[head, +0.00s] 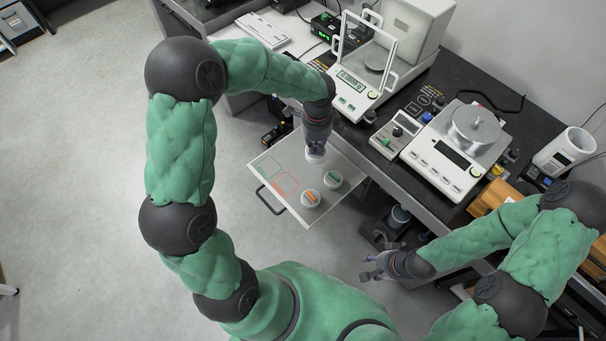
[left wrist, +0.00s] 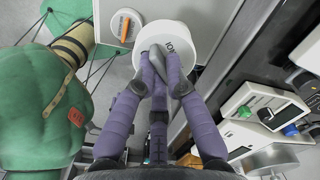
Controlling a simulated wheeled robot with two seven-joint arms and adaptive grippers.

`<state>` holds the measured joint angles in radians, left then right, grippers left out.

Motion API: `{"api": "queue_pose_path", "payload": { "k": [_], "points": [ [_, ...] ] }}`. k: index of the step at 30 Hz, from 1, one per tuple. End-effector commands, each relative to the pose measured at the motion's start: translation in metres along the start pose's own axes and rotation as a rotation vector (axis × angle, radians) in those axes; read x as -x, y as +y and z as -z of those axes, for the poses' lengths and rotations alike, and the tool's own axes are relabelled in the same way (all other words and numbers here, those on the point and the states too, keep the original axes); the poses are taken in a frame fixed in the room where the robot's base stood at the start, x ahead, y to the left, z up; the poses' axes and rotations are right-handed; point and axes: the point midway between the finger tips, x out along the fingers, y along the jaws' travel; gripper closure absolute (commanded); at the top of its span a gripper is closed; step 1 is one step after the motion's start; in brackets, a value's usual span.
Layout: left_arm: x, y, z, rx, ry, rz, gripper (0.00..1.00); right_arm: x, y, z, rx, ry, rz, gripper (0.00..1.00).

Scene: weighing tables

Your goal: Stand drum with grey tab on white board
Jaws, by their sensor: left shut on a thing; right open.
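A white drum (head: 315,156) is in my left gripper (head: 316,143) at the back edge of the white board (head: 300,216). I cannot tell whether the drum touches the board. In the left wrist view the fingers (left wrist: 162,72) close at the top of this drum (left wrist: 176,30), around its grey tab (left wrist: 157,62), which they partly hide. A drum with an orange tab (head: 310,199) and a drum with a green tab (head: 332,179) stand on the board. The orange-tab drum also shows in the left wrist view (left wrist: 125,28). My right gripper (head: 374,267) is open and empty, away from the board.
The board's left part carries green and orange square outlines and is clear of drums. A dark handle (head: 268,203) is at its front left. A dark bench (head: 385,155) behind holds a glass-shielded balance (head: 362,85) and a second scale (head: 450,155).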

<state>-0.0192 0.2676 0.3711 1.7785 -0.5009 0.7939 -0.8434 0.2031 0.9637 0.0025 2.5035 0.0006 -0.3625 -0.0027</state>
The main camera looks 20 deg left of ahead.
Motion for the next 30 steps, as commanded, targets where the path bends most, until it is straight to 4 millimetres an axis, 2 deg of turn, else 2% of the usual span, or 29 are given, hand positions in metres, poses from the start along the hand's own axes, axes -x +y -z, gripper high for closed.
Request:
{"api": "queue_pose_path", "payload": {
  "k": [6,12,17,20,30],
  "points": [
    [-0.021,0.006,-0.007,-0.393,0.001,0.002,1.00,-0.013,0.005,0.001,0.000,0.000,0.000,0.53],
    [-0.032,0.010,-0.011,-0.641,0.002,0.003,1.00,-0.019,0.007,0.001,0.000,0.000,0.000,0.53],
    [-0.037,0.009,-0.014,-0.724,0.002,0.004,1.00,-0.021,0.007,0.001,0.001,0.000,0.000,0.53],
    [-0.043,0.001,-0.022,-0.734,0.002,0.003,1.00,-0.025,0.009,0.001,0.001,0.000,0.000,0.53],
    [-0.076,-0.051,-0.070,-0.730,0.001,0.003,1.00,-0.046,0.016,0.002,0.001,0.000,0.000,0.53]
  ]
}}
